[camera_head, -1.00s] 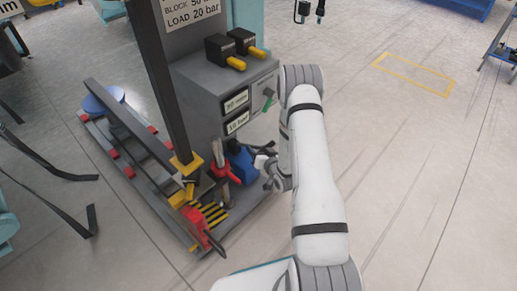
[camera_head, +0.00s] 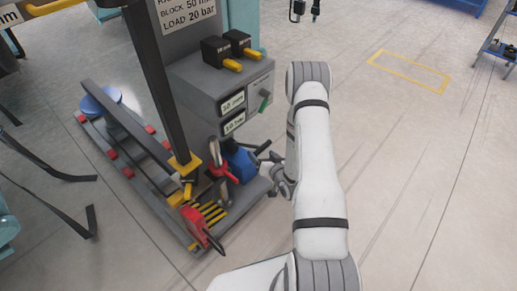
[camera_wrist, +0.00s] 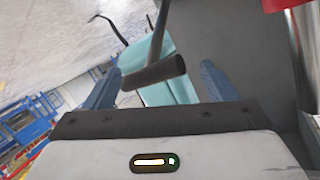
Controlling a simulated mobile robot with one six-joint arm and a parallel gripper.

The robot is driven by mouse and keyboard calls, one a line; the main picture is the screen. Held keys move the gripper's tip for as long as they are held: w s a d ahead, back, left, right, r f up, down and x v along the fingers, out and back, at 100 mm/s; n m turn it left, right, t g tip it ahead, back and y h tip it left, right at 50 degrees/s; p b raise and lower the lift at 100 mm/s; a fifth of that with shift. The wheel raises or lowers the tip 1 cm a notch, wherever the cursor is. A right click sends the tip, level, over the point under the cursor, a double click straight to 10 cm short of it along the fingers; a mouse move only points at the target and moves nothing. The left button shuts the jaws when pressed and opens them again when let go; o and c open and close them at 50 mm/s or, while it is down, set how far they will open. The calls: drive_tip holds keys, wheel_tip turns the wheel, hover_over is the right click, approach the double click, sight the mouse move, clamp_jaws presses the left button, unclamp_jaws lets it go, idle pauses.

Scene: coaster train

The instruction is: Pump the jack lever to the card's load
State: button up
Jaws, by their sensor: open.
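The load card (camera_head: 186,13) on the grey machine reads BLOCK 50 and LOAD 20 bar. Two small readouts sit on the machine's front; the lower readout (camera_head: 234,122) seems to show 10 bar, though the print is small. The blue jack (camera_head: 239,161) stands on the base plate, with a dark lever (camera_head: 263,148) reaching out to its right. My gripper (camera_head: 279,177) is just right of and below the lever's end. In the wrist view a dark round bar (camera_wrist: 155,72), apparently the lever, shows between the open blue fingers. I cannot tell whether they touch it.

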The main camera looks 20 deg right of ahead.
drive_tip(key=shift+v, duration=1.15)
drive_tip(key=shift+c, duration=0.3)
